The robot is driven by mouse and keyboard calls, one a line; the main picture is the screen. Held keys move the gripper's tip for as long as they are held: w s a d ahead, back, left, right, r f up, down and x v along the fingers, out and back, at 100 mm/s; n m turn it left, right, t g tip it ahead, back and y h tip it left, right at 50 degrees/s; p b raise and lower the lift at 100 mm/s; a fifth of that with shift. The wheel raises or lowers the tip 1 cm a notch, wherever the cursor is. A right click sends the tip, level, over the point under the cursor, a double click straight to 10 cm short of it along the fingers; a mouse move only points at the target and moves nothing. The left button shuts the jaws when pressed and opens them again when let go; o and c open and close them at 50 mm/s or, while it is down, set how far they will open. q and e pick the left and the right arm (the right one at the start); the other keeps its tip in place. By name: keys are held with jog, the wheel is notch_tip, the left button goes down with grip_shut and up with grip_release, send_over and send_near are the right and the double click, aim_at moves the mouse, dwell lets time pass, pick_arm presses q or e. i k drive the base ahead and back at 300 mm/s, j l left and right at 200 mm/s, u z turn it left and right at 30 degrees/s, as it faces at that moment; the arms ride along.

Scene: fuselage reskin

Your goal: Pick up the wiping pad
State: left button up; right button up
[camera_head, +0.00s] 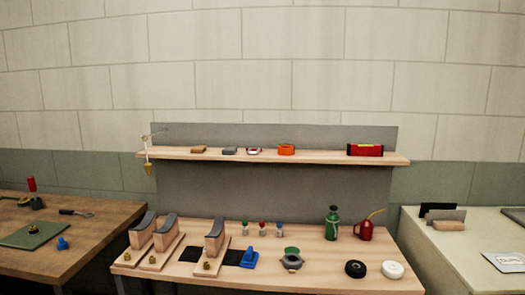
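A white round pad (392,270) lies at the front right of the light wooden table and looks like the wiping pad, though I cannot be certain. A black round pad (355,268) of like size lies just left of it, apart from it. Nothing is on top of the white pad. Neither of my grippers shows in the head view.
The wooden table (318,277) also holds curved-top wooden stands (214,249), a blue tool (249,258), a grey-green pot (291,260), a green bottle (332,224) and a red oil can (366,230). A shelf (320,156) hangs behind. Side benches (80,262) (440,262) flank it.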

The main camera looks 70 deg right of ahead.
aim_at(249, 260)
jog(key=z, duration=1.9)
